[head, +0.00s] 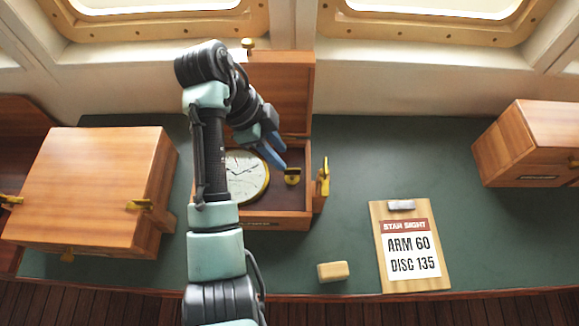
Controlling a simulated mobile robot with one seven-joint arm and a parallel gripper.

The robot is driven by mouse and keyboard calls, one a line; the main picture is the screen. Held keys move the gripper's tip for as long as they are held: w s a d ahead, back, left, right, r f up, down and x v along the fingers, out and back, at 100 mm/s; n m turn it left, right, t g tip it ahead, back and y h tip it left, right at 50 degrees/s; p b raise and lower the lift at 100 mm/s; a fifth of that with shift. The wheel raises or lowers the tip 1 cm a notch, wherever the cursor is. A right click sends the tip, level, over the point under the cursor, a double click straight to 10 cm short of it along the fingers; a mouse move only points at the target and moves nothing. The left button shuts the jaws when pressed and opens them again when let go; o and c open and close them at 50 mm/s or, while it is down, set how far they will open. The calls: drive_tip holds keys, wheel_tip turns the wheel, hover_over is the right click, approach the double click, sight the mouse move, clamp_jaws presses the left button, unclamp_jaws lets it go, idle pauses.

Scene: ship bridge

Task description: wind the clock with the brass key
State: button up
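The clock (246,177) has a round white face and a brass rim. It lies face up in an open wooden box (266,224), and my arm covers its left part. A small brass piece (292,176), which looks like the key, is in the box to the right of the clock. My gripper (281,158) has blue fingers that look spread apart with nothing between them. It is over the back part of the box, just behind and left of the brass piece, and does not appear to touch it.
The box's raised lid (285,95) stands behind my gripper. A brass latch (323,176) sticks out at the box's right side. Closed wooden boxes stand left (95,185) and right (540,140). A clipboard (408,250) and a tan block (333,271) lie in front on the green top.

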sight(291, 169)
drive_tip(key=b+x, duration=0.1)
drive_tip(key=x, duration=0.2)
drive_tip(key=shift+s+d+f, duration=0.15)
drive_tip(key=shift+f, duration=0.2)
drive_tip(key=shift+d+f, duration=0.2)
drive_tip(key=shift+f, duration=0.05)
drive_tip(key=shift+x, duration=0.9)
drive_tip(key=shift+a, duration=0.1)
drive_tip(key=shift+c, duration=0.2)
clamp_jaws()
